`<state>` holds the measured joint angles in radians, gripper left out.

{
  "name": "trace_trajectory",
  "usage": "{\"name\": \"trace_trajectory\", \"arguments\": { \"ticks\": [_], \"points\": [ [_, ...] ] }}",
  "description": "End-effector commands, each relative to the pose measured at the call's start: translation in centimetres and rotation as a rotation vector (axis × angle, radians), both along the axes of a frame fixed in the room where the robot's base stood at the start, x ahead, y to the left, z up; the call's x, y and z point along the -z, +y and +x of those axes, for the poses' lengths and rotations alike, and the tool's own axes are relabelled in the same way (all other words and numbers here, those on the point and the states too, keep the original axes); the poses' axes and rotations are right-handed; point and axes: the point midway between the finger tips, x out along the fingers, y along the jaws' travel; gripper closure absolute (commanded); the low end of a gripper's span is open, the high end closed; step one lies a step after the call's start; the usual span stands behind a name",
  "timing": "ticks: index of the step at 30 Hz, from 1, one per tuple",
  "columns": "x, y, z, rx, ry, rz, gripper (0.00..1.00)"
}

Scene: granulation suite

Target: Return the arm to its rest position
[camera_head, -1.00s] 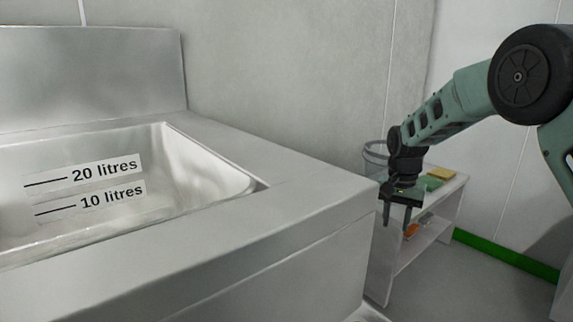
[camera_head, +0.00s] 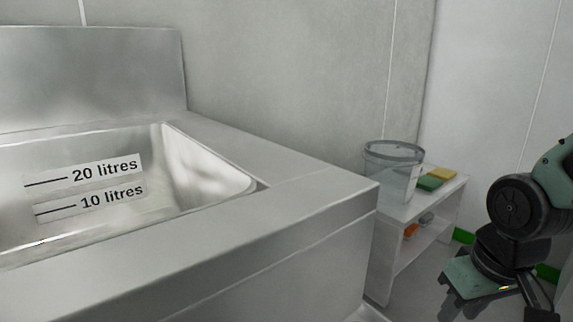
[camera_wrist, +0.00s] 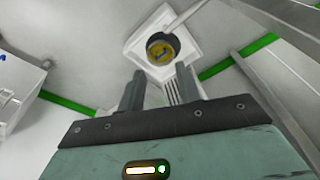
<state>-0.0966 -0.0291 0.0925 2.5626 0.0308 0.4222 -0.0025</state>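My arm is folded in at the right edge of the head view, its upper part cut off by the frame. In the wrist view my gripper (camera_wrist: 160,75) has its two dark fingers apart, with nothing held between them. Beyond the fingers is a white square unit (camera_wrist: 135,48) with a dark round opening and something yellow and blue inside. In the head view the fingers are partly hidden and cut off at the lower right.
A steel sink (camera_head: 290,190) with litre marks fills the left. Beyond it, a white shelf unit (camera_head: 398,212) bears a clear bucket (camera_head: 393,170), a green sponge (camera_head: 429,183) and a yellow sponge (camera_head: 443,174). Metal rails (camera_wrist: 275,95) run close at right in the wrist view.

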Motion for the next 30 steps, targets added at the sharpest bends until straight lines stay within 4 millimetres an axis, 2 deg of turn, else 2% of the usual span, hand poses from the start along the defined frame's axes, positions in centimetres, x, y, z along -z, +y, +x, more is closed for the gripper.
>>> {"name": "trace_trajectory", "arguments": {
  "ticks": [1, 6, 14, 16, 22, 26, 30],
  "points": [
    [-0.2, 1.8, -0.8, -0.055, 0.013, 0.002, 0.66],
    [-0.7, 6.7, -4.1, -0.226, 0.066, -0.003, 0.66],
    [-1.6, 12.7, -11.5, -0.515, 0.149, -0.040, 0.66],
    [-3.7, 12.7, -11.5, -0.510, 0.153, -0.040, 0.66],
    [-7.5, 12.6, -11.4, -0.507, 0.153, -0.039, 0.66],
    [-10.7, 12.6, -11.4, -0.507, 0.152, -0.039, 0.66],
    [-15.2, 12.6, -11.4, -0.506, 0.152, -0.039, 0.66]
  ]
}}
